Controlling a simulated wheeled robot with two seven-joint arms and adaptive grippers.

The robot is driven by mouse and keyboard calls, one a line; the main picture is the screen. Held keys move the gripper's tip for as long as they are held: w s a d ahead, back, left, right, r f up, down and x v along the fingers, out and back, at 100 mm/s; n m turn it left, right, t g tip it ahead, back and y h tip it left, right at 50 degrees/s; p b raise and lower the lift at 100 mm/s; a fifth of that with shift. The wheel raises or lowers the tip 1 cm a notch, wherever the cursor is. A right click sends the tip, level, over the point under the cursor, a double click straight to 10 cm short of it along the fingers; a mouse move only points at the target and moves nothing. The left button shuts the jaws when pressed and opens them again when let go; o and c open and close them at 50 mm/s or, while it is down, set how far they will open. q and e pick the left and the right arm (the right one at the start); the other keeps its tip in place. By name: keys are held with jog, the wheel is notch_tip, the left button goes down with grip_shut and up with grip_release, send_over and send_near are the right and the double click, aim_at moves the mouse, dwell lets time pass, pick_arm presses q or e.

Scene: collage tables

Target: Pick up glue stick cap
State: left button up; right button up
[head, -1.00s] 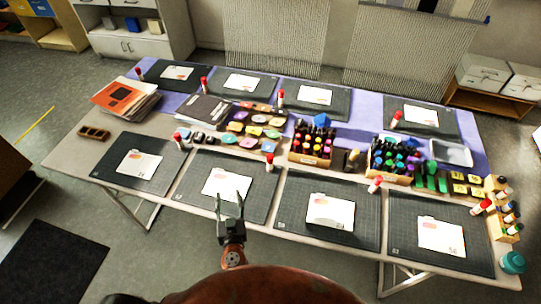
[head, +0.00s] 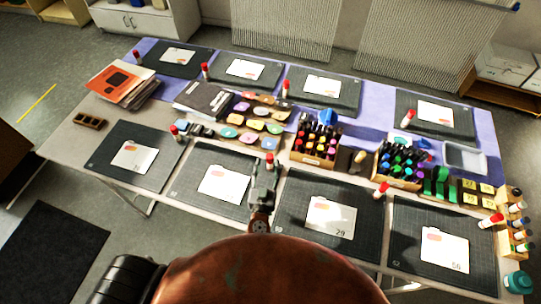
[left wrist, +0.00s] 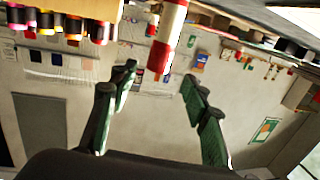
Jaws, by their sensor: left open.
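A glue stick with a red cap (head: 269,157) stands near the front middle of the table, between two dark mats. In the left wrist view, which looks upside down, its white body (left wrist: 169,22) and red cap (left wrist: 160,58) show. My left gripper (head: 264,173) is at the front side of this glue stick in the head view and partly covers it. In the left wrist view its two fingers (left wrist: 158,80) are spread, with the cap just beyond and between the tips, not gripped. My right gripper is not in view.
Other red-capped glue sticks (head: 381,190) stand around the table (head: 320,168). Boxes of bottles (head: 316,140) stand behind the gripper. Cards lie on dark mats (head: 300,215), and colored pads (head: 252,124) lie behind left. Bottles also show in the left wrist view (left wrist: 73,25).

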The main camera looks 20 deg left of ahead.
aim_at(270, 157)
pick_arm(q)
jog(key=w+p, duration=0.1)
jog(key=w, duration=0.3)
jog(key=shift+a, duration=0.15)
jog(key=shift+w+f, duration=0.1)
jog(key=shift+w, duration=0.15)
jog(key=shift+w+a+f, duration=0.1)
jog(key=c, duration=0.8)
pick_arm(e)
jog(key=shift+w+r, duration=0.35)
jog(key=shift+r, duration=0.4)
